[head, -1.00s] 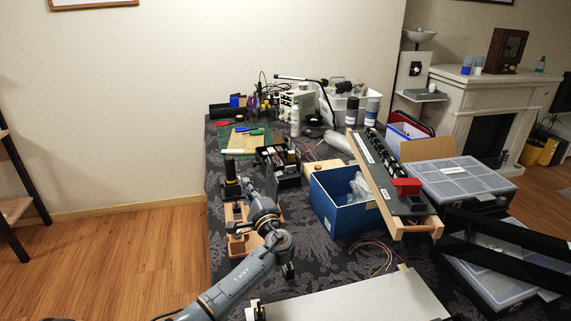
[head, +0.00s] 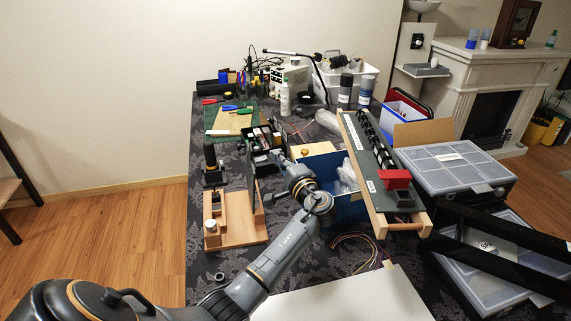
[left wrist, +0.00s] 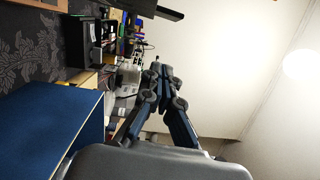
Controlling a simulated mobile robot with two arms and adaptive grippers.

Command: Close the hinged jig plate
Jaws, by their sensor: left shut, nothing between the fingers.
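The jig has a wooden base (head: 236,234) on the near left part of the table, with a small wooden block and dark fittings on it. Its dark hinged plate (head: 257,193) stands upright at the base's right edge, seen nearly edge-on. A dark plate edge (left wrist: 150,9), probably the same plate, shows at the top of the left wrist view. My left gripper (head: 279,158) is to the right of the plate and beyond it, apart from it. Its fingers (left wrist: 160,72) are shut and empty. My right gripper is out of view.
A blue bin (head: 345,208) is close to the right of my left arm. A black organizer box (head: 262,139) stands behind the gripper. A long wooden-edged panel (head: 372,180) leans across the bin's right side. A white board (head: 345,297) lies in front.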

